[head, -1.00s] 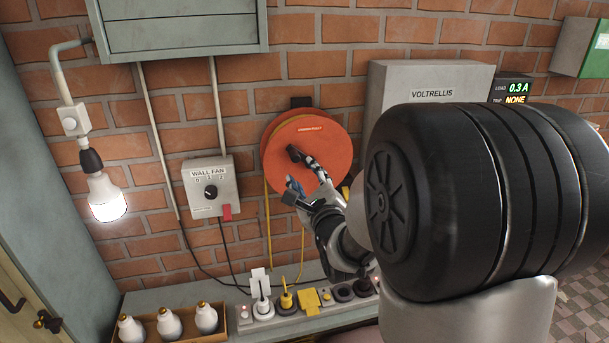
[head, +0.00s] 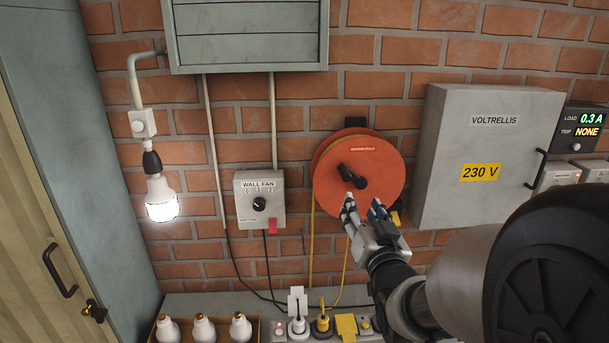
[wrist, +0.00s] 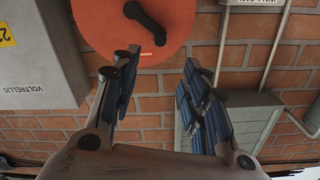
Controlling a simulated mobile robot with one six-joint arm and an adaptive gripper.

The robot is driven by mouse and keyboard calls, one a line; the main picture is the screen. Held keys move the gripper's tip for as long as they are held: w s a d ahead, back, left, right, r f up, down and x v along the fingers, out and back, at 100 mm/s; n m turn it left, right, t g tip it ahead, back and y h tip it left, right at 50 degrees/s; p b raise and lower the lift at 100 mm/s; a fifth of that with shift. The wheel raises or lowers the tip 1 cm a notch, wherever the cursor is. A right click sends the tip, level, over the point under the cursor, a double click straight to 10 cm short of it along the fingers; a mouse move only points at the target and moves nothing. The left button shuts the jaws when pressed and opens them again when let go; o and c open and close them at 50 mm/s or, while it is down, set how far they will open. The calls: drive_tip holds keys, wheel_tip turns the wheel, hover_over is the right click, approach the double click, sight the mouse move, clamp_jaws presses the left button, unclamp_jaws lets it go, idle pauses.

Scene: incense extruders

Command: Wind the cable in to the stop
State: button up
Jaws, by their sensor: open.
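The orange cable reel (head: 375,196) hangs on the brick wall, with a black crank (head: 352,176) on its face. Yellow cable (head: 312,240) hangs from the reel toward the bench, with a yellow plug (head: 322,322) in the socket strip. My gripper (head: 364,208) is open and empty, in front of the reel's lower edge and below the crank. In the wrist view, my gripper (wrist: 160,60) has its fingers apart, with the reel (wrist: 178,45) and crank (wrist: 148,18) beyond the tips. The crank appears clear of the fingers. The stop cannot be made out.
A grey Voltrellis cabinet (head: 470,150) stands right of the reel, and a wall fan switch (head: 259,200) left. A lit bulb (head: 162,198) hangs farther left. Bare wall separates switch and reel.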

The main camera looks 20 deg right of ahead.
sight(348, 178)
drive_tip(key=x, duration=1.7)
drive_tip(key=shift+w+p, duration=0.15)
drive_tip(key=shift+p, duration=0.25)
clamp_jaws()
